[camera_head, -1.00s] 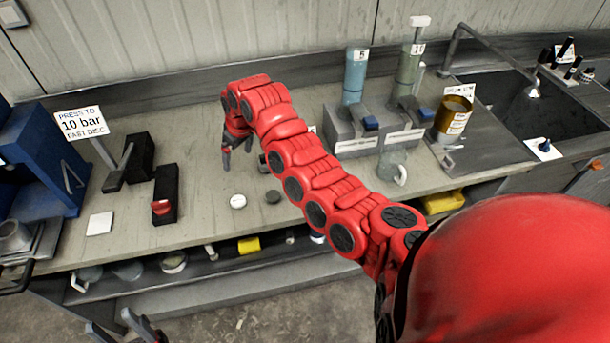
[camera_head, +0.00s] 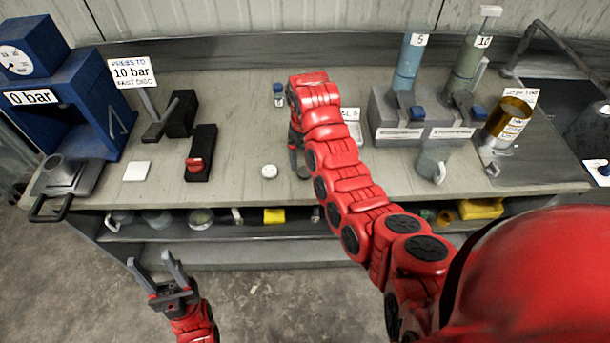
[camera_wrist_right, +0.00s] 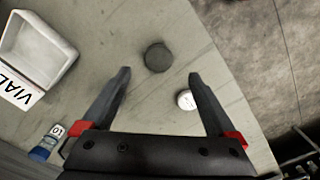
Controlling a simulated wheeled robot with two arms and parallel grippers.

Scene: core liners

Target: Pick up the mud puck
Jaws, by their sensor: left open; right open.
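The mud puck, a dark grey round disc (camera_wrist_right: 158,57), lies on the bench in the right wrist view. It sits just beyond and between the fingertips of my right gripper (camera_wrist_right: 158,76), which is open and empty. In the head view the right gripper (camera_head: 297,158) hangs over the puck (camera_head: 303,173) and hides most of it. I cannot tell its exact height above the bench. My left gripper (camera_head: 160,272) is open and empty, in front of the bench over the floor.
A small white disc (camera_head: 269,171) lies close beside the puck. A vial (camera_head: 278,95) and a white tray (camera_wrist_right: 37,50) are near the right gripper. A black tool with a red knob (camera_head: 200,155), a white square (camera_head: 137,171) and a blue press (camera_head: 70,110) stand left.

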